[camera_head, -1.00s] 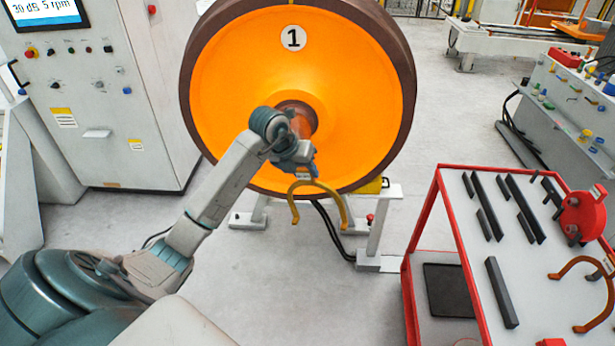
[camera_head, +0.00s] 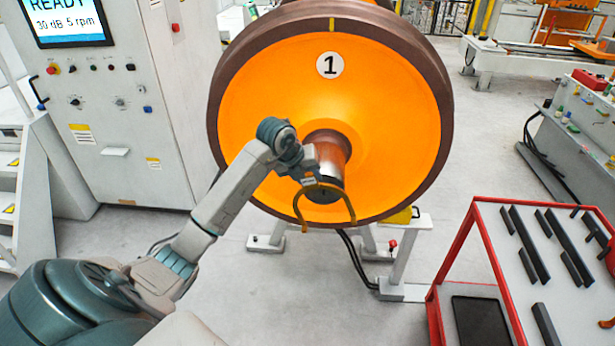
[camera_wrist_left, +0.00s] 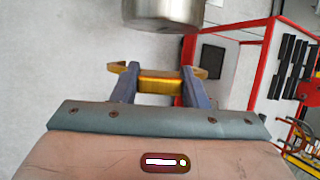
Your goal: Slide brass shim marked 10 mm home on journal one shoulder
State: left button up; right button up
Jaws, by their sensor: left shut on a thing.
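My left gripper (camera_head: 310,178) is shut on a brass, horseshoe-shaped shim (camera_head: 350,205), held by the top of its arch with the open side down. The shim hangs in front of and below the end of the steel journal (camera_head: 330,155), which sticks out of the orange wheel marked 1 (camera_head: 270,110). In the left wrist view the shim (camera_wrist_left: 160,85) lies between the two fingers, and the journal end (camera_wrist_left: 160,15) is above it, with a gap between them in that picture. I cannot read a thickness mark on the shim. My right gripper is out of view.
A red-framed cart (camera_head: 470,240) with dark bars stands at the right. A grey control cabinet (camera_head: 105,95) with a screen stands at the left. A white stand (camera_head: 400,255) and black cables (camera_head: 355,255) are under the wheel. Bare floor lies in front.

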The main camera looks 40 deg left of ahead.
pick_arm(q)
jog(key=w+a, duration=0.1)
jog(key=w+a+b, duration=0.1)
jog(key=w, duration=0.1)
jog(key=w+a, duration=0.1)
jog(key=w, duration=0.1)
jog(key=shift+b, duration=0.35)
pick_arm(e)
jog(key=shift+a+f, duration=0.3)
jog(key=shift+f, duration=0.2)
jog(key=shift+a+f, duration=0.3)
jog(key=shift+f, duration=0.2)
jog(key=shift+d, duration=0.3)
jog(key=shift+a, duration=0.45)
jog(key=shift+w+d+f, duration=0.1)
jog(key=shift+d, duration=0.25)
